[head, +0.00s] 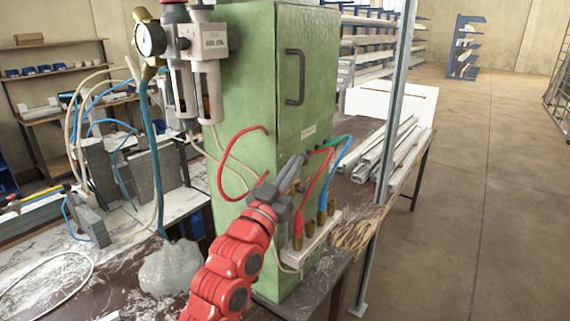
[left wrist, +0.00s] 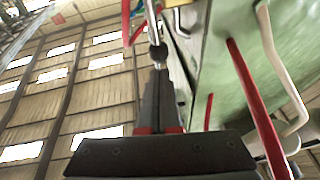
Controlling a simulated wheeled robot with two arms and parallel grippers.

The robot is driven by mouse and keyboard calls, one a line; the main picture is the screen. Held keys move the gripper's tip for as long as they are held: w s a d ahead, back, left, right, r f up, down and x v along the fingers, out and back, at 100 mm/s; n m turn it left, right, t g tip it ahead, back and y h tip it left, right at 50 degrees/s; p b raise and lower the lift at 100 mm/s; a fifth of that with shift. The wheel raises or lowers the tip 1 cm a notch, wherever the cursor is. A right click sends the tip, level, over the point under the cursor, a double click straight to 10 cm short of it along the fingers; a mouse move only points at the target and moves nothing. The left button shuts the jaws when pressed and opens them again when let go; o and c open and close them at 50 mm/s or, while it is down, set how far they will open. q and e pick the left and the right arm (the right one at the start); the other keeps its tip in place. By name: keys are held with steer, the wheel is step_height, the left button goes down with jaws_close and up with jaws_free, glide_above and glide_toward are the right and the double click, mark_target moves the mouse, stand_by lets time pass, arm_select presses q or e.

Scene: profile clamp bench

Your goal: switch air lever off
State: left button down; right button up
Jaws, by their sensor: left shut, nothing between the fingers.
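The green cabinet (head: 232,95) stands on the bench. My left gripper (head: 296,165) is at the lower part of its door side, close to the hose connections, with its fingers together and empty. In the left wrist view my gripper fingers (left wrist: 160,78) are shut side by side. A thin metal lever with a dark round knob (left wrist: 157,52) shows right at the fingertips; I cannot tell whether they touch. In the head view the lever is not clearly visible near my gripper. My right gripper is not in view.
Red and teal hoses (head: 338,152) run from the cabinet to brass fittings on a white block (head: 318,232) beside my gripper. A red hose (head: 227,165) loops left of it. A pressure gauge (head: 150,39) and filter units hang upper left. A metal post (head: 388,130) stands right.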

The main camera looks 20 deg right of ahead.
arm_select(q)
steer(key=shift+w+d+f, duration=0.15)
steer(key=shift+w+f, duration=0.05)
steer(key=shift+w, duration=0.05)
steer(key=shift+r, duration=0.1)
